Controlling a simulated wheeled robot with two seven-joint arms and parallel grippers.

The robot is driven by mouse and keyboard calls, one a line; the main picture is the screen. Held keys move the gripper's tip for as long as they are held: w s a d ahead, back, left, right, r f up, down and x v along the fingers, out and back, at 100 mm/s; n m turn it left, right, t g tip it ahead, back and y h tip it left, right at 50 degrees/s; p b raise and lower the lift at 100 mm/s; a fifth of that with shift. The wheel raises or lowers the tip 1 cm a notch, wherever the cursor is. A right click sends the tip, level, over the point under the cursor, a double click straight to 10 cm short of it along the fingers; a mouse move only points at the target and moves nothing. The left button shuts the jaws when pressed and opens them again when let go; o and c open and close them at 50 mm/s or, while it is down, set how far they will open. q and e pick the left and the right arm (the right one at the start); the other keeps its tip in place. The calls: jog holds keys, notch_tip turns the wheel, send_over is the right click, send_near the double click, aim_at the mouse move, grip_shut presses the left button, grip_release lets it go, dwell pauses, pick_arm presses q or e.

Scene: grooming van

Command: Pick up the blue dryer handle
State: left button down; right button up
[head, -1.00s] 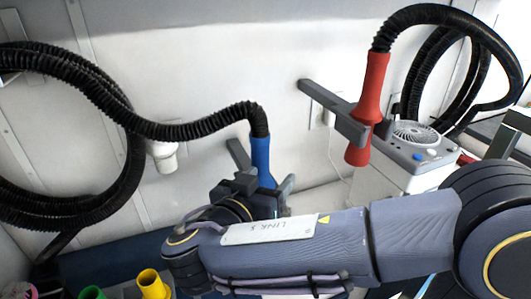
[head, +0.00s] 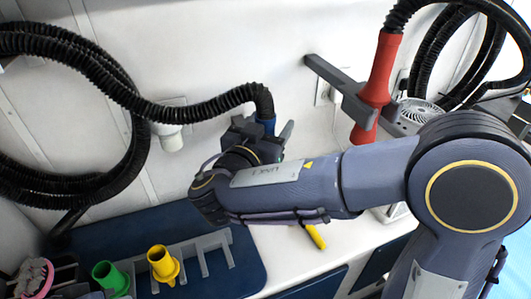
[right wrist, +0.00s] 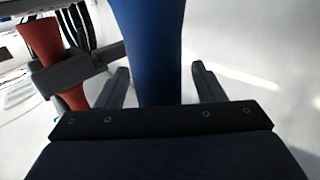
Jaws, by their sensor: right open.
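The blue dryer handle (head: 267,125) hangs from a black ribbed hose (head: 190,112) by the wall. In the head view only its upper part shows; my right gripper (head: 266,135) and arm cover the rest. In the right wrist view the handle (right wrist: 148,50) passes between the two fingers of my right gripper (right wrist: 162,85). The fingers are apart on either side of it, with a visible gap on the right. The handle's lower end is hidden by the gripper's body. My left gripper is not in view.
A red dryer handle (head: 374,95) sits in a grey wall bracket (head: 338,90) on the right; it also shows in the wrist view (right wrist: 48,50). A blue mat (head: 110,238) bears a green nozzle (head: 110,277) and a yellow nozzle (head: 162,264).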

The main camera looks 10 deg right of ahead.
jog(key=c, duration=1.2)
jog(key=shift+o, duration=0.2)
jog(key=shift+s+r+b, duration=0.2)
jog(key=shift+r+b, duration=0.15)
jog(key=shift+b, duration=0.1)
notch_tip(320, 180, up, 7)
jog(key=shift+s+f+b, duration=0.15)
jog(key=shift+b, duration=0.4)
jog(key=s+d+b, duration=0.2)
jog(key=s, duration=0.7)
jog(key=s+d+b, duration=0.2)
jog(key=s, duration=0.8)
jog(key=shift+f+b, duration=0.2)
jog(key=shift+b, duration=0.1)
jog(key=shift+a, duration=0.1)
